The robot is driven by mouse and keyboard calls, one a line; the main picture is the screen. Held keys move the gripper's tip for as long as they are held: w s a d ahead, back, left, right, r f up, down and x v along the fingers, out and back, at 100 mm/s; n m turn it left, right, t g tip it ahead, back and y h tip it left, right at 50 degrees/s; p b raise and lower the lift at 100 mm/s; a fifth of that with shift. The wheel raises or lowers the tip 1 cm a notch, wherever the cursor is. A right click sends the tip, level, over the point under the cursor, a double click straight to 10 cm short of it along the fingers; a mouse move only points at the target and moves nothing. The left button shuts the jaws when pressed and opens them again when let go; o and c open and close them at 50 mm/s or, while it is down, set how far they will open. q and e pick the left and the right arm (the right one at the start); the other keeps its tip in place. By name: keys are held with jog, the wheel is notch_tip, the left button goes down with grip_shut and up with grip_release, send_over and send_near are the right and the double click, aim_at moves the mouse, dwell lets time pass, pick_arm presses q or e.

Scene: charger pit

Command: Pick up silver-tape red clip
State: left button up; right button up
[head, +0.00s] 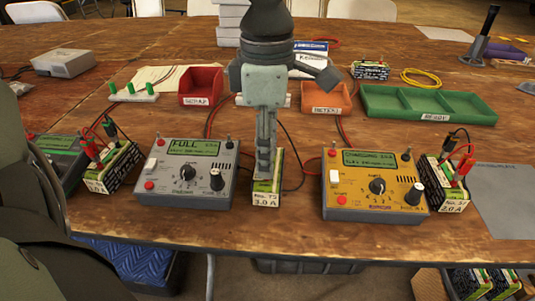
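My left gripper (264,176) points down over a battery (266,197) labelled No. 73, 3.0 A. Its fingers are seen edge-on at the battery's top, so I cannot tell their opening or whether they touch a clip. A red clip (88,148) sits on the left battery, and another red clip (463,168) on the right battery. Silver tape cannot be made out on either. Red and black leads run behind the middle battery; their ends are hidden by the gripper. My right gripper is not in view.
A grey charger (188,172) reading FULL stands left of the middle battery. A yellow charger (374,184) stands right. Behind are a red bin (201,85), an orange bin (327,97) and a green tray (428,104). A grey mat (508,200) lies at the right edge.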

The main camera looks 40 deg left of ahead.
pick_arm(q)
grip_shut()
dwell(0.3)
notch_tip(320, 180, up, 10)
dwell(0.5)
